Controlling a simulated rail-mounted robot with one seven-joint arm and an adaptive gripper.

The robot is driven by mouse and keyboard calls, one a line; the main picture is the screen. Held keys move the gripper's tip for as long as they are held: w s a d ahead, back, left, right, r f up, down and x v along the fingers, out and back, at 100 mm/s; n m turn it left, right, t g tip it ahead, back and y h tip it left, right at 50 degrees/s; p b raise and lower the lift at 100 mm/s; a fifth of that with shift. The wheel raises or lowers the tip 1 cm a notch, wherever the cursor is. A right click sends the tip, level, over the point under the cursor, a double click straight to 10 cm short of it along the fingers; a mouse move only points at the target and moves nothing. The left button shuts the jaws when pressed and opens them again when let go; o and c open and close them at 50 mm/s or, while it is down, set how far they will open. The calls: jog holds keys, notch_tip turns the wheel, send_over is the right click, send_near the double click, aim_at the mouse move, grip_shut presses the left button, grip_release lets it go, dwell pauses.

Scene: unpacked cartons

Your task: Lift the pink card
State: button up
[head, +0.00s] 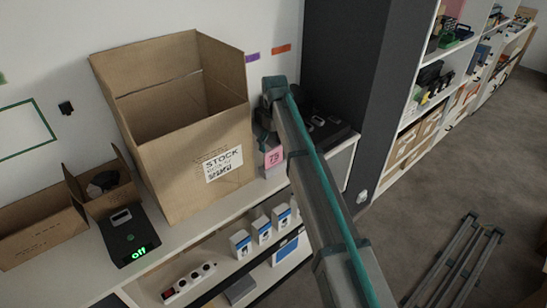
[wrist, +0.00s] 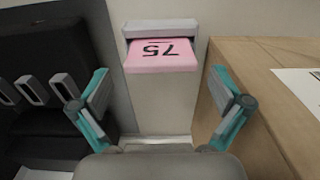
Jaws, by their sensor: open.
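The pink card (head: 274,157) with the number 75 is in the head view, between the large carton and the end of my arm. In the wrist view the pink card (wrist: 161,56) appears upside down at the top middle, set at a grey holder (wrist: 160,28) on a pale block (wrist: 160,100). My gripper (wrist: 160,100) is open in the wrist view, one finger on each side of the block and below the card in the picture. Nothing is between the fingers' tips except the block's face beyond.
A large open carton (head: 185,170) labelled STOCK stands close left of the card. A black device (head: 325,128) with grey levers lies close on the other side. A scale (head: 128,237) reading "off" and smaller cartons stand left on the white shelf (head: 190,240).

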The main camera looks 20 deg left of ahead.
aim_at(274, 149)
jog(key=shift+a+f+p, duration=0.1)
jog(key=shift+f+p, duration=1.05)
jog(key=shift+f, duration=1.35)
jog(key=c, duration=0.8)
jog(key=shift+w+r, duration=0.1)
jog(key=shift+r, duration=0.1)
jog(key=shift+r+b, duration=0.3)
jog(key=shift+r, duration=0.3)
jog(key=s+r+b, duration=0.2)
jog(key=s+r, duration=0.1)
jog(key=s, duration=0.1)
jog(key=s+d+r+b, duration=0.1)
jog(key=s+r, duration=0.3)
jog(key=s, duration=0.1)
jog(key=s+r+b, duration=0.2)
jog(key=s+r, duration=0.2)
jog(key=s, duration=0.1)
jog(key=shift+d+r+b, duration=0.25)
jog(key=shift+d+b, duration=0.05)
jog(key=shift+b, duration=0.05)
